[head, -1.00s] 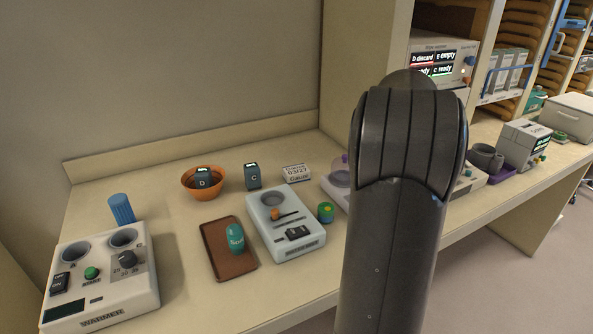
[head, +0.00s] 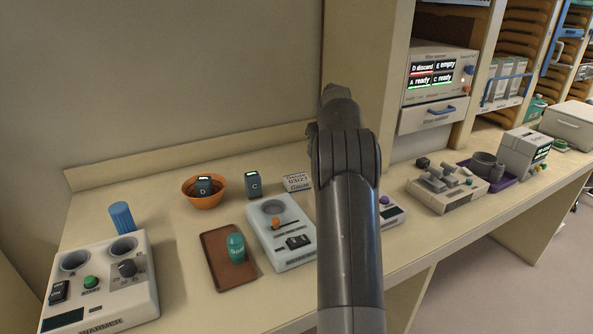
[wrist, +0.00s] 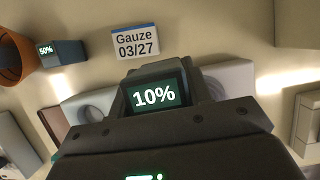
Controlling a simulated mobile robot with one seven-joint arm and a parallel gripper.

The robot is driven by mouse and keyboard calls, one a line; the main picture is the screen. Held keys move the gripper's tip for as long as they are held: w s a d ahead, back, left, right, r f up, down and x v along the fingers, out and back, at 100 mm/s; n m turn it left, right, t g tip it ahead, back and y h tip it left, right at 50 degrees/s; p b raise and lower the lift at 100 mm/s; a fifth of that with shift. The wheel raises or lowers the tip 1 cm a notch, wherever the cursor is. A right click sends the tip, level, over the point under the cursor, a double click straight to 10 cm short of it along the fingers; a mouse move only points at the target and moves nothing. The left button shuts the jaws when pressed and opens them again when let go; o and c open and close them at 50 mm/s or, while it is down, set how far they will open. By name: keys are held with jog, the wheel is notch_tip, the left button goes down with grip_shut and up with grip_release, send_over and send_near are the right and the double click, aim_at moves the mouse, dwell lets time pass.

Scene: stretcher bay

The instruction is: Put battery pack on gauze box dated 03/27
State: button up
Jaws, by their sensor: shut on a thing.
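The gauze box dated 03/27 (head: 297,182) is a small white box with a blue band, flat on the counter near the back wall. My arm partly covers it in the head view. In the wrist view its label (wrist: 135,42) reads clearly, just beyond my gripper. My gripper (wrist: 157,112) is shut on a dark battery pack (wrist: 155,96) whose screen reads 10%. The pack appears in front of the box, apart from it in the picture; its height is unclear. My arm hides gripper and pack in the head view.
Battery C (head: 253,184) stands left of the box, and battery D (head: 204,187) sits in an orange bowl (head: 203,201). A white device (head: 282,234), brown tray (head: 229,262) and warmer (head: 101,283) are nearer. A status screen (head: 434,75) stands at right.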

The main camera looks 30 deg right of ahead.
jog(key=w+a+f, duration=0.1)
jog(key=w, duration=0.1)
jog(key=w+a+f, duration=0.4)
jog(key=shift+w+a, duration=0.15)
jog(key=shift+w, duration=0.05)
jog(key=shift+f, duration=1.95)
jog(key=o, duration=1.3)
jog(key=shift+f, duration=0.2)
